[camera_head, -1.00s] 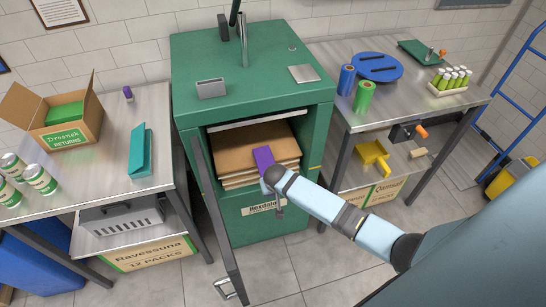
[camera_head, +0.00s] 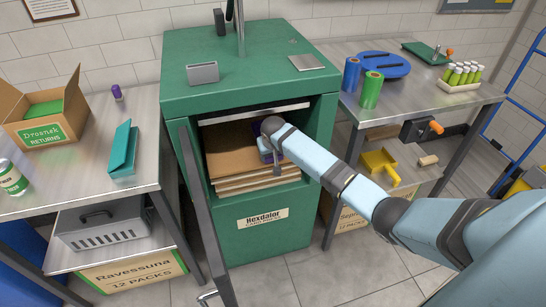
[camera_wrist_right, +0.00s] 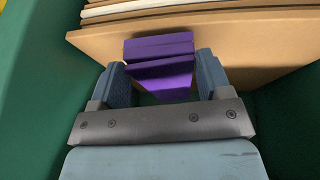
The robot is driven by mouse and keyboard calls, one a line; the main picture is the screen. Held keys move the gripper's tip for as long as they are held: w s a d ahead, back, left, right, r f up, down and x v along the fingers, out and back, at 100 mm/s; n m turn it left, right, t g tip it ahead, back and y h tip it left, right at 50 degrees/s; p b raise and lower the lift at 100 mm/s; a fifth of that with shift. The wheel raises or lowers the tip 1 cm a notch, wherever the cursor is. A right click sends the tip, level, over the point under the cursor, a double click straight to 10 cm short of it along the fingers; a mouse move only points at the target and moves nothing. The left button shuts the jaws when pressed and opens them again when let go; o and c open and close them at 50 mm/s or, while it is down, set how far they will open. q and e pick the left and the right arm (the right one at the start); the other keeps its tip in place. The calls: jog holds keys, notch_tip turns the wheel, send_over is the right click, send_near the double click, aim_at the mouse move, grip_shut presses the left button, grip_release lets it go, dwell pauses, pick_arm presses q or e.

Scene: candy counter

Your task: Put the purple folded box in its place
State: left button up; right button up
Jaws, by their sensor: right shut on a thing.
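The purple folded box (camera_wrist_right: 160,68) is between the two fingers of my right gripper (camera_wrist_right: 160,82), which is shut on it. In the head view my right gripper (camera_head: 268,150) reaches into the open front of the green Hexdalor machine (camera_head: 245,95). The gripper mostly hides the box there. A stack of flat brown cardboard (camera_head: 232,158) lies inside the machine. In the right wrist view a cardboard sheet (camera_wrist_right: 235,45) is just beyond the box; I cannot tell whether they touch. My left gripper is not in view.
The machine's door (camera_head: 200,205) stands open at its left. Green walls close in on both sides of the opening. A left table (camera_head: 60,190) and a right table (camera_head: 405,115) carrying goods flank the machine.

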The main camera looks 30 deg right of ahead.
jog(key=shift+w+d+f+b, duration=0.35)
jog(key=shift+w+f+b, duration=0.1)
jog(key=shift+w+b, duration=0.2)
jog(key=shift+w+f+b, duration=0.15)
jog(key=shift+b, duration=0.2)
jog(key=shift+r, duration=0.25)
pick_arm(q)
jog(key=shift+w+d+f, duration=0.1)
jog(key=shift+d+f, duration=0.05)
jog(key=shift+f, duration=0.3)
pick_arm(e)
jog(key=o, duration=1)
jog(key=shift+f, duration=0.1)
jog(key=shift+c, duration=0.2)
